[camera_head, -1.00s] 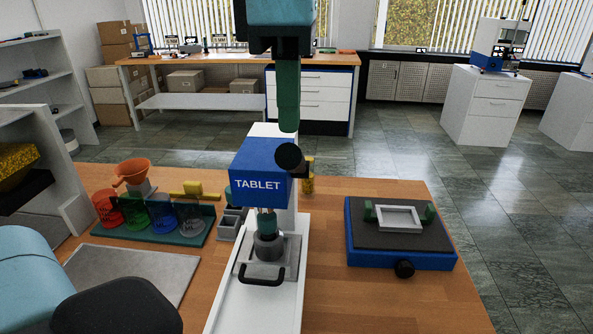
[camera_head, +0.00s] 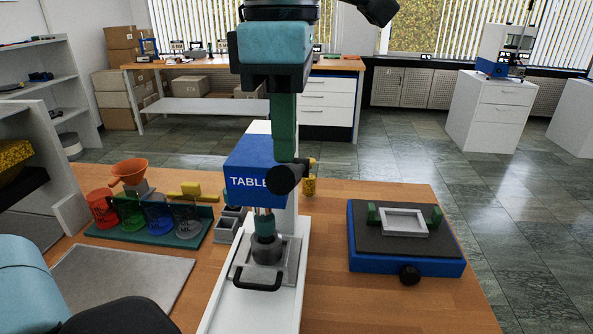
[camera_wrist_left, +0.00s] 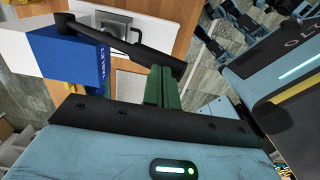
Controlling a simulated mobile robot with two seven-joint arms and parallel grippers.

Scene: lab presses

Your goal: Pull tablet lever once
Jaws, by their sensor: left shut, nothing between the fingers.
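The tablet press (camera_head: 252,158) is a blue box marked TABLET on a white column and base, in the middle of the table. Its lever (camera_head: 285,179) has a black round end in front of the box and hides the last letter. The black lever bar (camera_wrist_left: 125,45) crosses the left wrist view beside the blue box. My left gripper (camera_head: 284,155) comes down from above with its green fingers shut and empty. The fingertips (camera_wrist_left: 160,82) are right at the lever's end; whether they touch it is unclear. My right gripper is not in view.
A plunger and metal plate with a black handle (camera_head: 257,287) sit below the box. Colored beakers in a green rack (camera_head: 143,232) and an orange funnel (camera_head: 130,171) stand left. A blue and black device (camera_head: 405,245) stands right, with bare wood between it and the press.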

